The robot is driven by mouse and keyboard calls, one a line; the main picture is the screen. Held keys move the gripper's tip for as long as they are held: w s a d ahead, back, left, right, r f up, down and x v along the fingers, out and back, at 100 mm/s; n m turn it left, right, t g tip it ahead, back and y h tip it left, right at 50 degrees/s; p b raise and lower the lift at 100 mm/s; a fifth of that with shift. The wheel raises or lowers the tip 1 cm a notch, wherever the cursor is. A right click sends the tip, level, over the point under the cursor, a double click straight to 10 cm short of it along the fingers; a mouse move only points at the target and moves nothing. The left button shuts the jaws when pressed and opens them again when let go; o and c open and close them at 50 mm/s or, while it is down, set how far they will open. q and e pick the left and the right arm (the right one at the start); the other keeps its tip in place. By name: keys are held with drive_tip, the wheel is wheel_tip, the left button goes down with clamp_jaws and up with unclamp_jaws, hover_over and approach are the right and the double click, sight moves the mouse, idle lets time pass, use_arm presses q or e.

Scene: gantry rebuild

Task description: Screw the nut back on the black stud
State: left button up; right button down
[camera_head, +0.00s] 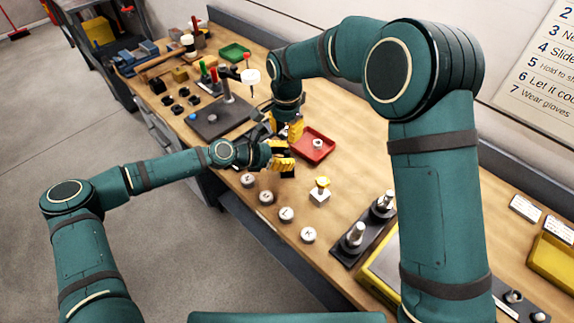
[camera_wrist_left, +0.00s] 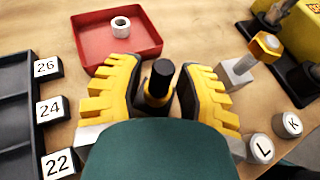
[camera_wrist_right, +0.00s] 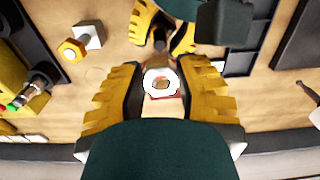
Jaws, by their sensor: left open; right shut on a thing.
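The black stud (camera_wrist_left: 158,82) stands between the fingers of my left gripper (camera_wrist_left: 155,92), which is open around it. In the right wrist view the stud (camera_wrist_right: 160,38) shows ahead, between those same yellow fingers. My right gripper (camera_wrist_right: 159,82) is shut on a pale ring-shaped nut (camera_wrist_right: 152,76), seen face-on with its hole showing. In the head view my right gripper (camera_head: 290,130) is just above and behind my left gripper (camera_head: 284,163); the nut is hidden there. The nut is apart from the stud.
A red tray (camera_head: 300,157) with a similar white ring (camera_head: 318,144) in it lies close by. A white block with a yellow top (camera_head: 320,192) and several lettered white discs (camera_head: 285,214) stand nearby. A dark plate with metal posts (camera_head: 345,250) is at the front right.

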sight(287, 152)
use_arm(q)
clamp_jaws()
use_arm(e)
drive_tip(key=shift+f, duration=2.5)
drive_tip(key=shift+d+f, duration=0.1)
drive_tip(key=shift+f, duration=0.75)
use_arm(q)
drive_tip(key=shift+s+d, duration=0.1)
use_arm(e)
drive_tip(key=shift+f, duration=0.15)
